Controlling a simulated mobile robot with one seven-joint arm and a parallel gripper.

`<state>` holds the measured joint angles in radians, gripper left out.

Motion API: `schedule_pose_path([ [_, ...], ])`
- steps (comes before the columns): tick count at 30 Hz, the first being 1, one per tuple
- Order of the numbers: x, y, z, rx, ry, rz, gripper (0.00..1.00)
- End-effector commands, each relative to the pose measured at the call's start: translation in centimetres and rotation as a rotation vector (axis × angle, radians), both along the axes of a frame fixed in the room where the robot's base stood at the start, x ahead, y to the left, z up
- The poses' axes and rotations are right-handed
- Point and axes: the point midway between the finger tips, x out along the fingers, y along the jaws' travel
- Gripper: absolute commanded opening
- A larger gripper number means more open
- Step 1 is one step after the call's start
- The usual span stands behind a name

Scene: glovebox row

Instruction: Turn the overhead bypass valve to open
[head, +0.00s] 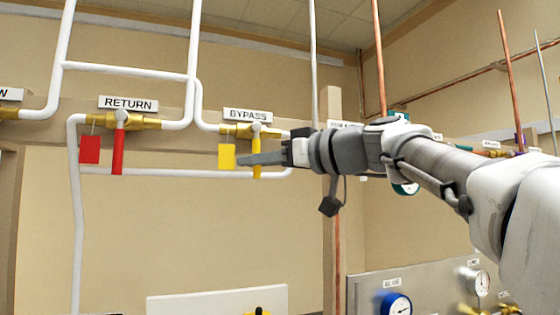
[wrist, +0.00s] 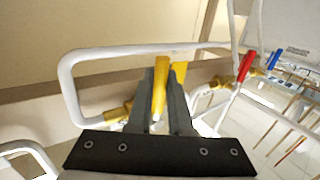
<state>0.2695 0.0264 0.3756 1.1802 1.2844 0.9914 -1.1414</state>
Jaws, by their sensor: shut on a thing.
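The bypass valve (head: 250,131) is a brass body on a white pipe under the BYPASS sign (head: 248,115). Its yellow handle (head: 257,160) hangs straight down, across the pipe. A yellow tag (head: 227,156) hangs to the left of the handle. My gripper (head: 246,160) reaches in from the right at handle height. In the wrist view the yellow handle (wrist: 160,88) stands between the two grey fingers, and my gripper (wrist: 162,100) is shut on it. The fingers hide part of the handle in the head view.
To the left, the RETURN valve (head: 122,121) has a red handle (head: 118,153) and a red tag (head: 90,150). White pipes run around both valves.

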Motion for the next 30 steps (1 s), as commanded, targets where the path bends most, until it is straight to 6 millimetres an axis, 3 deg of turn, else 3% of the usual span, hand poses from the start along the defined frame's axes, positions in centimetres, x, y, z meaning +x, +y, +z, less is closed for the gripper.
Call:
schedule_pose_path([
  [8,0.4,-0.8,0.3,-0.139,-0.069,0.001,0.0],
  [30,1.9,-4.0,2.7,-0.754,-0.366,0.0,0.0],
])
